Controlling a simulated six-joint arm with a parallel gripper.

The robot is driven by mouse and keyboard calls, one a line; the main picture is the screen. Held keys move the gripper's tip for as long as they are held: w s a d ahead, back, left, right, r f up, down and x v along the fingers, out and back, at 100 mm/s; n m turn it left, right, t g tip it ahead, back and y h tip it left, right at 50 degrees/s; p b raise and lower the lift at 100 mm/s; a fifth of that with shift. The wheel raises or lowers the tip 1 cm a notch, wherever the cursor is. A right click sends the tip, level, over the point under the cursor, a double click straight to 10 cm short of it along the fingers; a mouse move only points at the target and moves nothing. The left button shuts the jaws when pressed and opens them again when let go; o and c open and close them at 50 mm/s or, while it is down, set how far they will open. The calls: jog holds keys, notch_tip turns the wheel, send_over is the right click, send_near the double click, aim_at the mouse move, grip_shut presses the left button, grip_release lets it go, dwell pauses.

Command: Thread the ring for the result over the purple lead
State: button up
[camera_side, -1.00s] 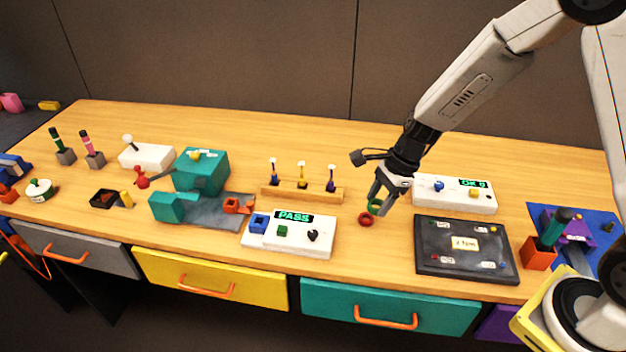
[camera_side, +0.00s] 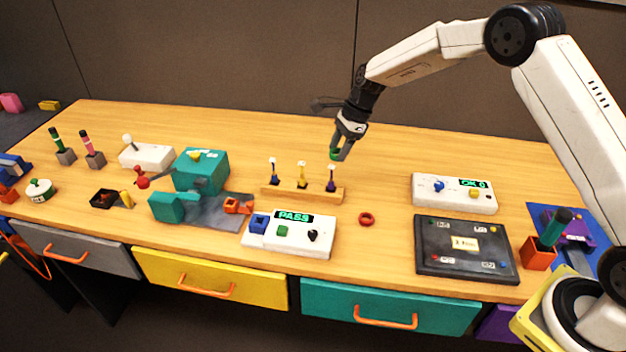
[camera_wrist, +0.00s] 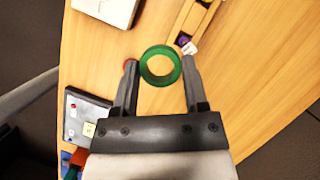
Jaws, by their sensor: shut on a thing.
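My gripper (camera_side: 338,153) is shut on a green ring (camera_side: 335,155). It holds the ring in the air just above the purple lead (camera_side: 331,184), at the right end of the wooden rack. In the wrist view the green ring (camera_wrist: 160,66) sits between the fingertips, and the purple lead (camera_wrist: 184,41) with its white tip is beside the right fingertip. A red ring (camera_side: 366,219) lies on the table, apart from the gripper. The tester panel (camera_side: 290,246) shows PASS in green on its display.
The wooden rack (camera_side: 267,190) also holds a blue lead (camera_side: 274,172) and a yellow lead (camera_side: 301,175). A white box with an OK display (camera_side: 420,202) and a dark panel (camera_side: 430,262) stand to the right. The table behind the rack is clear.

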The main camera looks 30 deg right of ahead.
jog(key=shift+w+d+r, duration=0.1)
jog(key=shift+w+d, duration=0.1)
jog(key=shift+w, duration=0.4)
jog(key=shift+w+d+r, duration=0.15)
jog(key=shift+w+d, duration=0.1)
jog(key=shift+w, duration=0.3)
jog(key=shift+w+d+r, duration=0.1)
jog(key=shift+w+d, duration=0.1)
jog(key=shift+w, duration=0.4)
jog(key=shift+f, duration=0.25)
send_over(333, 181)
jog(key=shift+f, duration=2.6)
jog(key=shift+f, duration=3.8)
